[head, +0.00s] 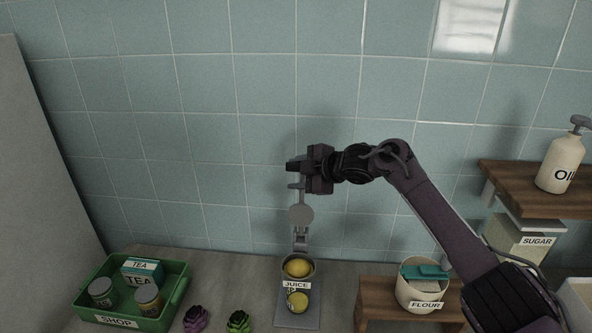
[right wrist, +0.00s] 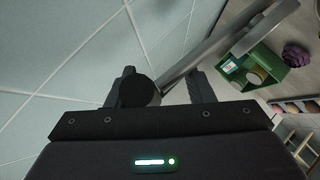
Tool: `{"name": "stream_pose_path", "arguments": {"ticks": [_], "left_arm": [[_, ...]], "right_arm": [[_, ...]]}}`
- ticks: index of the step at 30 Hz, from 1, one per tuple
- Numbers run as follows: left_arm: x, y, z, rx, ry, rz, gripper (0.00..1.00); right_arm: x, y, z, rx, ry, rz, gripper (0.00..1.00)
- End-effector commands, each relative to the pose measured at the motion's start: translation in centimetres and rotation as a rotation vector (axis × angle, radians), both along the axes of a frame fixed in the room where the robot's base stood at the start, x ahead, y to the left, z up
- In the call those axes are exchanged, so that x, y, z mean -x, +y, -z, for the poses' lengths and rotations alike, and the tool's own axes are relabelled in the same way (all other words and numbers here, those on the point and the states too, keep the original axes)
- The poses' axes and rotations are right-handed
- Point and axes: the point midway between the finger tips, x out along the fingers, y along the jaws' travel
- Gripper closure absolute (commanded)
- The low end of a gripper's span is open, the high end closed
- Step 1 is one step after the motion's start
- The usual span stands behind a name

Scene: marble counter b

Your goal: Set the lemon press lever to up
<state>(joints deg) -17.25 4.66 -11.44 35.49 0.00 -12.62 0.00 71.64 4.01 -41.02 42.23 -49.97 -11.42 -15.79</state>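The lemon press stands on the counter, with its grey base (head: 297,318) at the front and yellow lemons at its JUICE cup (head: 297,284). Its grey lever (head: 301,215) with a round disc points up, close to upright, in the head view. My right gripper (head: 295,177) is at the lever's upper end. In the right wrist view, the fingers (right wrist: 163,88) are apart, with a dark round knob (right wrist: 138,91) between them, nearer the left finger. A gap shows between the knob and the right finger. My left gripper is not in view.
A FLOUR pot (head: 420,296) is on a wooden stand at the right. The tiled wall (head: 200,130) is close behind.

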Motion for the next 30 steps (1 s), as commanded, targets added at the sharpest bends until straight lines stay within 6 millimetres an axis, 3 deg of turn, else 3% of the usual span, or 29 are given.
{"name": "stream_pose_path", "arguments": {"ticks": [13,30], "left_arm": [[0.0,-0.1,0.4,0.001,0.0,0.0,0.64],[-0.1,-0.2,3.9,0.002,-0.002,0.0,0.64]], "right_arm": [[0.0,-0.5,-0.7,-0.007,-0.011,0.004,0.53],[3.9,-5.4,-3.7,-0.001,-0.007,0.006,0.53]]}}
